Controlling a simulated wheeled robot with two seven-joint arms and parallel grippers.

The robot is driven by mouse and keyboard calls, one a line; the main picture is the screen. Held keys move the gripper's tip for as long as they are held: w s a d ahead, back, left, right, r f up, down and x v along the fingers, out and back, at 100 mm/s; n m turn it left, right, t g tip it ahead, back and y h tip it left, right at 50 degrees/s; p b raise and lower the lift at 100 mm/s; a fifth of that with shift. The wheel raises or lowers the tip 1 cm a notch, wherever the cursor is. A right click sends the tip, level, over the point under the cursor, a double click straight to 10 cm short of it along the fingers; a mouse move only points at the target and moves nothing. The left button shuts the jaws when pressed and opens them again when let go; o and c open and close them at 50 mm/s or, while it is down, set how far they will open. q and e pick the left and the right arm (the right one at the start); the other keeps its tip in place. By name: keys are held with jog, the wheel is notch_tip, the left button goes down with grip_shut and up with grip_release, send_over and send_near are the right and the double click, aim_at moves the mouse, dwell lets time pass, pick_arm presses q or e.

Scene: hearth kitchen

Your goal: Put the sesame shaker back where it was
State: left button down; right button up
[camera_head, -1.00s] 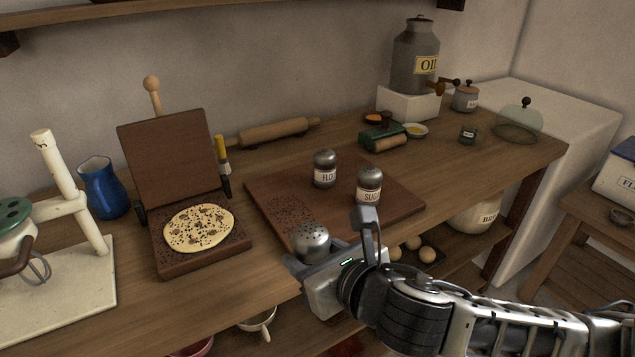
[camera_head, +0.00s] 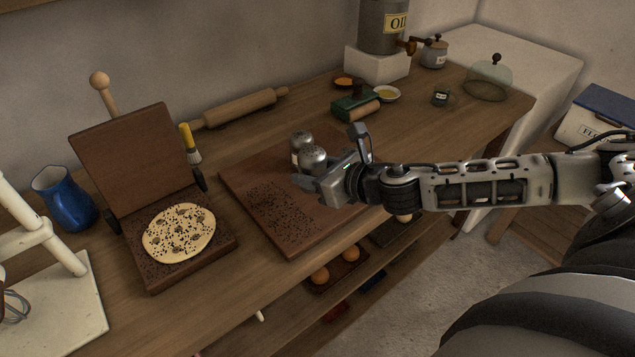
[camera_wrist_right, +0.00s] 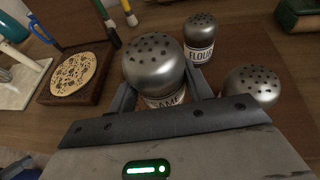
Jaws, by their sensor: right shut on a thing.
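The sesame shaker (camera_head: 313,158) has a domed, holed metal top and is held in my right gripper (camera_head: 311,178). In the right wrist view the shaker (camera_wrist_right: 155,68) stands between the two fingers, its label partly hidden. The gripper is over the brown board (camera_head: 262,215), which has dark seeds scattered on it. The flour shaker (camera_head: 301,140) stands on the board just behind; its label reads in the wrist view (camera_wrist_right: 199,50). Another holed shaker top (camera_wrist_right: 252,84) shows at the wrist view's right; my gripper hides it in the head view. My left gripper is not in view.
An open press (camera_head: 150,160) with a seeded flatbread (camera_head: 179,232) stands left of the board. A blue jug (camera_head: 65,198) is farther left.

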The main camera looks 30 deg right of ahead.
jog(key=shift+w+d+f, duration=0.35)
jog(key=shift+d+f, duration=0.1)
jog(key=shift+f, duration=0.2)
jog(key=shift+w+d+f, duration=0.1)
jog(key=shift+f, duration=0.8)
jog(key=shift+w+d+f, duration=0.1)
jog(key=shift+f, duration=0.8)
jog(key=shift+f, duration=0.15)
jog(key=o, duration=1.1)
jog(key=shift+s, duration=0.1)
jog(key=shift+c, duration=0.2)
